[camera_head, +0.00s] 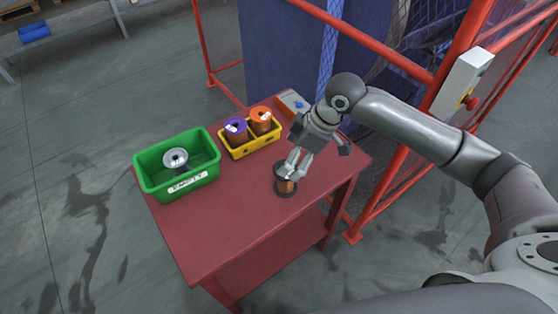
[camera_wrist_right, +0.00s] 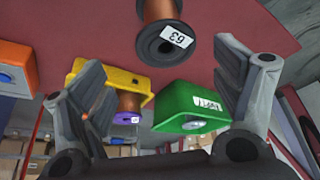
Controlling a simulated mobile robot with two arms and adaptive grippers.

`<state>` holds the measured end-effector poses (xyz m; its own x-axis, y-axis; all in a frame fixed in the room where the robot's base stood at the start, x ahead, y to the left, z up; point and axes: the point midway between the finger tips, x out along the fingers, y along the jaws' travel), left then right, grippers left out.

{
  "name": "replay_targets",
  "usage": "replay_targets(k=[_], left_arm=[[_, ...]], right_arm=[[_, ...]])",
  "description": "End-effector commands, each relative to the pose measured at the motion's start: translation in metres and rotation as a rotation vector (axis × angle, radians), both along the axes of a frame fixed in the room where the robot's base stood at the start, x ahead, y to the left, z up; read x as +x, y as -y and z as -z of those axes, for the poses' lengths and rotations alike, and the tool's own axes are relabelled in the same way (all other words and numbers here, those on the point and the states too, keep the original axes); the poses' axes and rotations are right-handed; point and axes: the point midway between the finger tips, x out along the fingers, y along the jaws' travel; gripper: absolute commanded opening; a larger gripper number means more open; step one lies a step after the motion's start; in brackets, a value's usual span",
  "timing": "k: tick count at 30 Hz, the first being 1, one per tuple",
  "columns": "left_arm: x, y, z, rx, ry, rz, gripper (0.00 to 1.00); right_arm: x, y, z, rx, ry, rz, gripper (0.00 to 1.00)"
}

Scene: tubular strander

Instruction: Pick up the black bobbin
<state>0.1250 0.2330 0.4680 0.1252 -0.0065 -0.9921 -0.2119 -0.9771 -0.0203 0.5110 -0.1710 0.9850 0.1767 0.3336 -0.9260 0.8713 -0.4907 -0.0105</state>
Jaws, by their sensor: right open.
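The black bobbin (camera_head: 286,187), with copper wire between black flanges, stands upright on the red table near its right side. In the right wrist view the bobbin (camera_wrist_right: 162,38) is at the top centre, with a white label reading 63 on its end. My right gripper (camera_head: 298,163) is over the bobbin in the head view and partly covers its top. In the wrist view my right gripper (camera_wrist_right: 162,68) has its fingers spread wide, with nothing held between them. Whether a finger touches the bobbin cannot be told. My left gripper is not in view.
A green bin (camera_head: 150,186) marked EMPTY holds a grey spool (camera_head: 175,158). A yellow bin (camera_head: 249,147) holds a purple spool (camera_head: 236,129) and an orange spool (camera_head: 261,115). A red fence post (camera_head: 380,195) stands right of the table (camera_head: 215,235).

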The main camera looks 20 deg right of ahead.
Motion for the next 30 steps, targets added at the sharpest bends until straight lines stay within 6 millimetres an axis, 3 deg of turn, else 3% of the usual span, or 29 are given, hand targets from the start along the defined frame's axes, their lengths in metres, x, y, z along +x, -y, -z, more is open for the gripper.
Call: replay_targets(k=[4, 9, 13, 16, 23, 30], left_arm=[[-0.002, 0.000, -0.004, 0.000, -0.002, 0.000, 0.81], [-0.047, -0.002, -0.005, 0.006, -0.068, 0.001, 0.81], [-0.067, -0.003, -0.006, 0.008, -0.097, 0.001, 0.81], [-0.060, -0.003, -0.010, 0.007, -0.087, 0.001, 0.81], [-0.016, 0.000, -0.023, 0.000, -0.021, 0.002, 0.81], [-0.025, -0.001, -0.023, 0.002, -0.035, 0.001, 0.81]], right_arm=[[0.002, -0.007, 0.018, 0.002, -0.007, -0.001, 0.85], [0.007, -0.015, 0.041, 0.002, -0.005, 0.000, 0.85], [0.009, -0.018, 0.050, 0.000, -0.004, 0.000, 0.85], [0.011, -0.019, 0.057, 0.001, -0.004, 0.000, 0.85], [0.017, -0.027, 0.087, 0.002, -0.005, -0.001, 0.85], [0.020, -0.030, 0.100, 0.000, -0.001, 0.000, 0.85]])
